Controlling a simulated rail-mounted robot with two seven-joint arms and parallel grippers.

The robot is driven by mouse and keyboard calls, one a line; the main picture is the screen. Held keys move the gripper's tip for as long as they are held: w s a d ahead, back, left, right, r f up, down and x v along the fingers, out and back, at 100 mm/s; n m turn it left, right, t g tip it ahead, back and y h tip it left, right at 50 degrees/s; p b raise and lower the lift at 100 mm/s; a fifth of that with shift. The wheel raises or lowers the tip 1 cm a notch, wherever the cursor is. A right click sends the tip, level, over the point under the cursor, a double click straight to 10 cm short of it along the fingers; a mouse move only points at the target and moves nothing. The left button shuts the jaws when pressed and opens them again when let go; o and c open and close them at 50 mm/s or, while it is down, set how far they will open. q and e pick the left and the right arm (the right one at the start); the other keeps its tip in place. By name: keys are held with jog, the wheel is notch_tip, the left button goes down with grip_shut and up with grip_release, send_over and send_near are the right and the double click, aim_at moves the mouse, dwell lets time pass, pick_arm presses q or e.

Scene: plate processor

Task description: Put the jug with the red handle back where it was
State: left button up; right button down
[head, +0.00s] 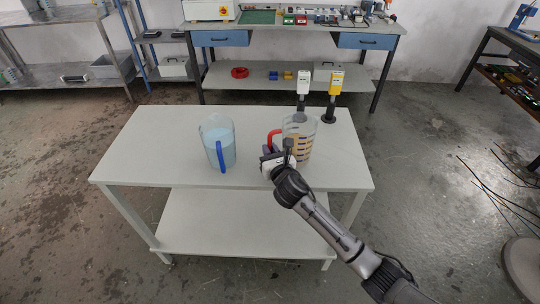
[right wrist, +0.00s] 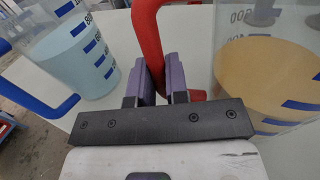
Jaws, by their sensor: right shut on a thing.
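The jug with the red handle (head: 298,142) is clear, holds an amber-brown liquid, and stands upright at the right of the white table. Its red handle (right wrist: 149,45) is between the fingers of my right gripper (right wrist: 162,85) in the right wrist view. My right gripper (head: 272,160) is shut on that handle, at the left side of the jug. The jug's body (right wrist: 270,85) shows at the right of the wrist view. I cannot tell whether the jug touches the tabletop. My left gripper is not in view.
A jug with a blue handle (head: 217,143) and pale blue liquid stands left on the white table (head: 150,150); it also shows in the wrist view (right wrist: 80,60). A white device (head: 303,84) and a yellow device (head: 335,85) on stands are behind the held jug. The table's left end is clear.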

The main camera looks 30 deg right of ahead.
jog(key=shift+f, duration=0.35)
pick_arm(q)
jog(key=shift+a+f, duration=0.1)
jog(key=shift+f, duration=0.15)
pick_arm(e)
jog(key=shift+r, duration=0.1)
jog(key=c, duration=1.6)
grip_release()
jog(key=shift+f, duration=0.3)
jog(key=o, duration=0.5)
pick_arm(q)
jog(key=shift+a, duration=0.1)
pick_arm(e)
jog(key=shift+r, duration=0.1)
